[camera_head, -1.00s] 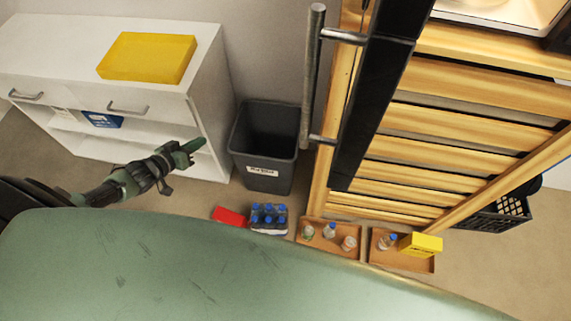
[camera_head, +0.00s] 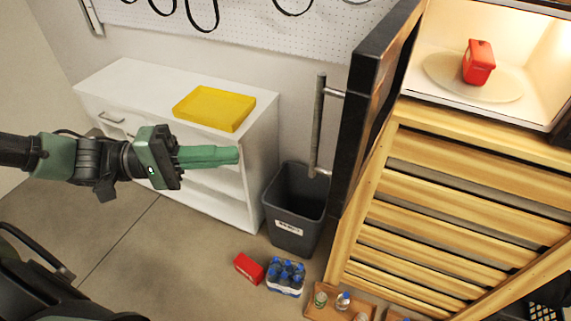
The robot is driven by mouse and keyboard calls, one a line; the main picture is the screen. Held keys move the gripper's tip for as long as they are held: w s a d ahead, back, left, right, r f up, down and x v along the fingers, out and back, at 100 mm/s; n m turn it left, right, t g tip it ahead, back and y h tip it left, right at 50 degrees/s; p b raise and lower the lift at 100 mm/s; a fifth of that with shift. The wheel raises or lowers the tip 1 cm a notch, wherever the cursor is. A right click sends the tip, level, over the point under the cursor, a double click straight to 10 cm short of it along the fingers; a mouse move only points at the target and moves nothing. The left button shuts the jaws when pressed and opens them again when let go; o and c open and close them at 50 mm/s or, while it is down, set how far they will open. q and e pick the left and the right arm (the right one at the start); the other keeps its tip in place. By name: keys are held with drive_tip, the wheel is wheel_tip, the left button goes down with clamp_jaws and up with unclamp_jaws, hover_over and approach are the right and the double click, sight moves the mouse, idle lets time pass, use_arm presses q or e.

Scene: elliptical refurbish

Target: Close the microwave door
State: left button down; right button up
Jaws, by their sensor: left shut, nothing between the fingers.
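The microwave (camera_head: 420,72) stands on a wooden slatted rack at the upper right, its lit inside showing. A red container (camera_head: 479,62) sits on its round glass plate. The black microwave door (camera_head: 366,105) is swung open at the left of the cavity, seen nearly edge-on, with a vertical metal handle (camera_head: 318,125) on its left side. My left gripper (camera_head: 238,155) is shut and empty, pointing right, in front of the white cabinet and left of the handle, apart from it. My right gripper is not in view.
A grey bin (camera_head: 294,212) stands below the handle. A white cabinet (camera_head: 262,130) bears a yellow tray (camera_head: 214,107). A red box (camera_head: 249,268), a bottle pack (camera_head: 286,276) and a wooden tray (camera_head: 326,309) lie on the floor. The floor at lower left is open.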

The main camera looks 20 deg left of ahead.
use_arm(q)
drive_tip(key=w+d, duration=0.2)
drive_tip(key=d, duration=0.9)
drive_tip(key=shift+b, duration=0.4)
